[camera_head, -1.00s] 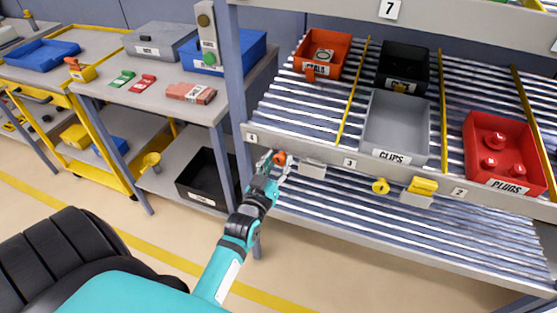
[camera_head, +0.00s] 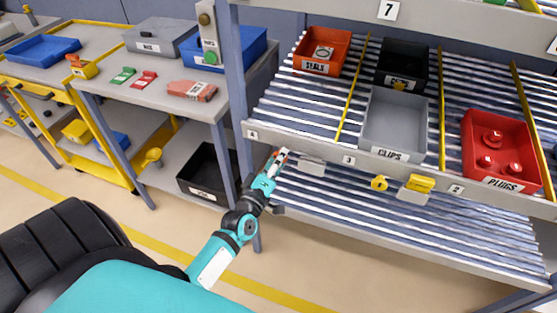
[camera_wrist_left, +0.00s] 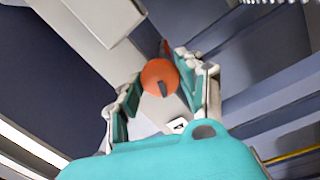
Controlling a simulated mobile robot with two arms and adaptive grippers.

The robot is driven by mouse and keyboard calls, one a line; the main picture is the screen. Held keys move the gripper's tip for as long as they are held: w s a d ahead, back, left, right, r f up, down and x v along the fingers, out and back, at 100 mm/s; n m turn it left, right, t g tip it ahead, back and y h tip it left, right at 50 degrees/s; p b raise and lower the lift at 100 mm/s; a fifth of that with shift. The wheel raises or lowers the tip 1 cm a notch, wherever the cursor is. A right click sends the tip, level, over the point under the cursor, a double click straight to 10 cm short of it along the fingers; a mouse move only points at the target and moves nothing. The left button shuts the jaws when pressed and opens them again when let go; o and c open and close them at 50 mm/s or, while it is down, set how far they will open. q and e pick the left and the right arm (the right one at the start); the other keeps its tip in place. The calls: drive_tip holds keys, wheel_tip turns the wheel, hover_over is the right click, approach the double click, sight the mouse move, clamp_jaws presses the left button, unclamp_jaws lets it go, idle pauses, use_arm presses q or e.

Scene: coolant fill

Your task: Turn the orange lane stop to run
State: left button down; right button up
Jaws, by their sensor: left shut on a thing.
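The orange lane stop is a round orange knob (camera_wrist_left: 153,73) with a dark pointer, on the front rail of the rack by label 4. In the head view only a sliver of orange shows beside my fingers. My left gripper (camera_head: 280,156) is at the knob, and its fingers stand on both sides of it in the wrist view (camera_wrist_left: 166,88). It is shut on the knob. The head view hides most of the knob, and I cannot read any run mark. My right gripper is not in view.
On the rack above stand an orange bin (camera_head: 321,50), a black bin (camera_head: 402,68), a grey CLIPS bin (camera_head: 394,120) and a red PLUGS bin (camera_head: 502,148). A rack post (camera_head: 229,90) stands left of my gripper.

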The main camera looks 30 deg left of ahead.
use_arm(q)
drive_tip(key=shift+n+b, duration=0.6)
drive_tip(key=shift+n, duration=1.6)
drive_tip(key=c, duration=0.8)
unclamp_jaws()
drive_tip(key=s+d+f, duration=0.1)
drive_tip(key=s, duration=1)
drive_tip(key=shift+s+d, duration=0.35)
drive_tip(key=shift+s, duration=0.05)
